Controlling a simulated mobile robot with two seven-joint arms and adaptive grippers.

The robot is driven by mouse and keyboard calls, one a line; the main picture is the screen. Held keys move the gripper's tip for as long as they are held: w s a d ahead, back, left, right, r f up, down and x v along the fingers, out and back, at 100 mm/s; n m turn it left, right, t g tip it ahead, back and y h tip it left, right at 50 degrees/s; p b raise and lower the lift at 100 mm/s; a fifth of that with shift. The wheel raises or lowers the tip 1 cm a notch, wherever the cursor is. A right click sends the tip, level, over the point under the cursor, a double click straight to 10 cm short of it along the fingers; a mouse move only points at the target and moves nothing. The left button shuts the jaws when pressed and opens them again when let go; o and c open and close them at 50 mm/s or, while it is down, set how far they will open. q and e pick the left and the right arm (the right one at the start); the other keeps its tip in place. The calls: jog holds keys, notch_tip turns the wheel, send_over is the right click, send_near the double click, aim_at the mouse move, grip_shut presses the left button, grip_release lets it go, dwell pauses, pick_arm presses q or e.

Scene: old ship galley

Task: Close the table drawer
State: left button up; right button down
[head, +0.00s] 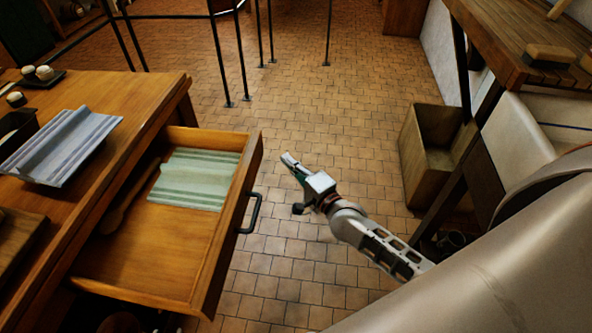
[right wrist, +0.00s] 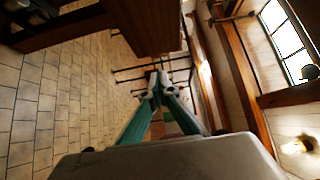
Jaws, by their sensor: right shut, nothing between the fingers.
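The wooden table drawer (head: 190,283) is pulled far out of the table (head: 150,88) in the head view. A folded green cloth (head: 195,178) and a wooden spoon (head: 125,205) lie inside it. Its front panel carries a dark bar handle (head: 254,213). My right gripper (head: 287,160) is to the right of the drawer front, apart from it, over the tiled floor. Its fingers are shut and empty; the fingertips also show together in the right wrist view (right wrist: 157,84). My left gripper is not in view.
On the table lie a blue-grey cloth (head: 62,148) and small round items on a dark tray (head: 40,76). A wooden bin (head: 425,150) and a workbench (head: 520,40) stand at the right. Thin black posts (head: 218,50) rise at the back. The tiled floor between is clear.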

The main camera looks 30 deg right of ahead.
aim_at(261, 147)
jog(key=w+a, duration=0.2)
jog(key=w, duration=0.1)
jog(key=w+a, duration=0.2)
jog(key=shift+w, duration=0.2)
jog(key=shift+w, duration=0.1)
